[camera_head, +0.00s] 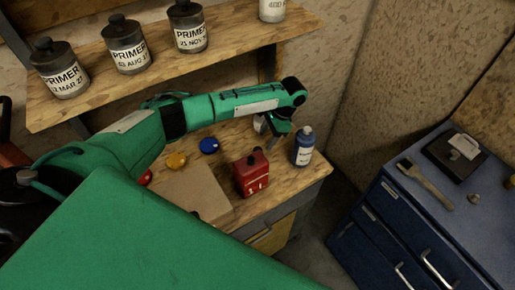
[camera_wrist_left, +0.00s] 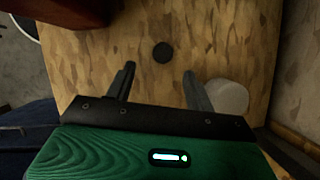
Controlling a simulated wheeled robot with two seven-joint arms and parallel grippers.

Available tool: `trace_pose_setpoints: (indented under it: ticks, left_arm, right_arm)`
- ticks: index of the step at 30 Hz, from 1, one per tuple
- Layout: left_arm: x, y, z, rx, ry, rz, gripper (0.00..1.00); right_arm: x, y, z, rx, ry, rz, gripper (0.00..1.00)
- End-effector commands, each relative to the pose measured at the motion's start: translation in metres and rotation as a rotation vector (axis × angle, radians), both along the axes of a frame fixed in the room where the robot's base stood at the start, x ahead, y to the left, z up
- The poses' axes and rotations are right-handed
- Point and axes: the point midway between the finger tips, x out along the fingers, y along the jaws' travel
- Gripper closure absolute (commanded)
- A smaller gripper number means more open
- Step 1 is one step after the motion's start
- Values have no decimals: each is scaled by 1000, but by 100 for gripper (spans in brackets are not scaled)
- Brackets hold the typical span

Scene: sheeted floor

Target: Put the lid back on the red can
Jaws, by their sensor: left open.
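The red can (camera_head: 251,177) stands upright on the wooden bench, with a small dark part on its top; I cannot tell what that part is. Its dark red side shows at the upper left of the left wrist view (camera_wrist_left: 75,10). A small dark round disc, which looks like the lid (camera_wrist_left: 162,52), lies on the bench in the wrist view, ahead of and between my fingertips. I cannot make it out in the head view. My left gripper (camera_head: 272,138) is open and empty, behind the can and left of the blue bottle (camera_head: 303,148). My right gripper is not in view.
A pale round thing (camera_wrist_left: 228,97) stands by the right finger in the wrist view. Yellow (camera_head: 176,161) and blue (camera_head: 209,145) round things lie left of the can near a cardboard piece (camera_head: 190,190). Primer tins fill the shelf (camera_head: 100,92) above. A blue cabinet (camera_head: 395,225) stands right.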

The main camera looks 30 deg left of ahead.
Motion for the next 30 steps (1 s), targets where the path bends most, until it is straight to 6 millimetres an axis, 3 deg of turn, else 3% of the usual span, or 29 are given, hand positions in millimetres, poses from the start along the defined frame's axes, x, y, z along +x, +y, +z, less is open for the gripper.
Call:
trace_pose_setpoints:
  ticks: [14, 20, 24, 30]
  left_arm:
    - [-3, 4, -8, 1, 1, 0, 46]
    - [-12, 17, -28, 2, 2, 0, 46]
    - [-16, 21, -46, 1, 1, 0, 46]
    - [-17, 22, -52, 1, -1, 0, 46]
  right_arm:
    - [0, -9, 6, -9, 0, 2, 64]
    - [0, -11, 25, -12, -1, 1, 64]
    - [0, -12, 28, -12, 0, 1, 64]
    - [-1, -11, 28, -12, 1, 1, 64]
